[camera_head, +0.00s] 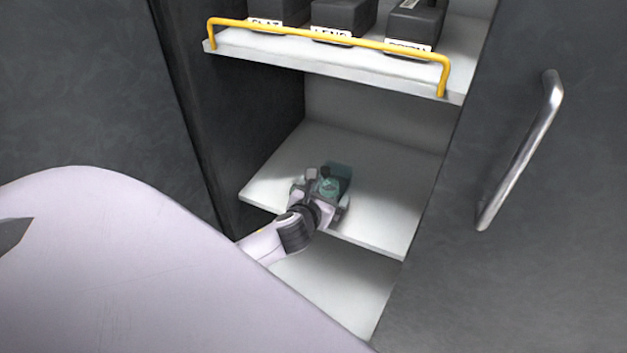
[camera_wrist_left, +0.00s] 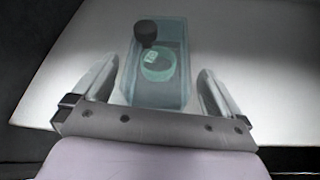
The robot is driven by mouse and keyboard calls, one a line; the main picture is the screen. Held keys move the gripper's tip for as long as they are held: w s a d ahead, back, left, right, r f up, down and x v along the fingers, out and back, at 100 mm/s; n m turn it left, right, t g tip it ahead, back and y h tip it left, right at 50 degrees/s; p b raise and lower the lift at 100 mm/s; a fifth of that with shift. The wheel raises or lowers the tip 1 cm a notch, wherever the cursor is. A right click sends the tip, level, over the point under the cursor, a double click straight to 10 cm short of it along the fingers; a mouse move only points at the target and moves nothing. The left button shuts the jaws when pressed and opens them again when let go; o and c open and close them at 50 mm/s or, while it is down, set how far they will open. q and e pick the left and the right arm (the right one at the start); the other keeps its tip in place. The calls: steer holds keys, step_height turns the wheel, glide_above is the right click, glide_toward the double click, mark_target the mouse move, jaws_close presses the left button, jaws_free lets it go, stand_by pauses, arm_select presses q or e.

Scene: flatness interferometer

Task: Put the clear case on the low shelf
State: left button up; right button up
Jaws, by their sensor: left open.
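The clear case (camera_head: 337,178) is a teal-tinted see-through box on the low shelf (camera_head: 375,185), near the middle of its depth. In the left wrist view the clear case (camera_wrist_left: 158,88) shows a dark round knob and a ring-shaped piece with a small white label. My left gripper (camera_head: 322,182) is at the case, over the shelf's front part. In the left wrist view the fingers of my left gripper (camera_wrist_left: 160,92) stand apart on either side of the case, with gaps showing. The case's near end is partly hidden by the gripper. My right gripper is not in view.
An upper shelf (camera_head: 270,47) with a yellow rail (camera_head: 330,37) holds several dark labelled boxes (camera_head: 343,15). Dark cabinet walls flank the low shelf. A door with a metal handle (camera_head: 520,150) is on the right. The shelf is bare to the right and behind.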

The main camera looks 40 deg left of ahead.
arm_select(q)
steer(key=p+v, duration=0.2)
steer(key=v, duration=0.6)
steer(key=s+d+f+n+g+h, duration=0.1)
steer(key=s+d+n+h, duration=0.2)
steer(key=n, duration=1.3)
steer(key=s+d+f+n+g+h, duration=0.1)
steer(key=s+d+f+n+h, duration=0.1)
steer(key=s+d+n, duration=0.8)
steer(key=d+n+h, duration=0.1)
steer(key=n, duration=0.5)
steer(key=shift+s+f+h, duration=0.2)
steer(key=shift+f+h, duration=0.05)
steer(key=shift+h, duration=0.15)
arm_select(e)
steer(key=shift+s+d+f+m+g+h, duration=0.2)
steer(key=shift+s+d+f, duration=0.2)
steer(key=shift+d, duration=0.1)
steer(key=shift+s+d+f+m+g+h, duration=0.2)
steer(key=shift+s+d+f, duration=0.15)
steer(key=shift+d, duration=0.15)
arm_select(q)
steer(key=shift+a+r, duration=0.1)
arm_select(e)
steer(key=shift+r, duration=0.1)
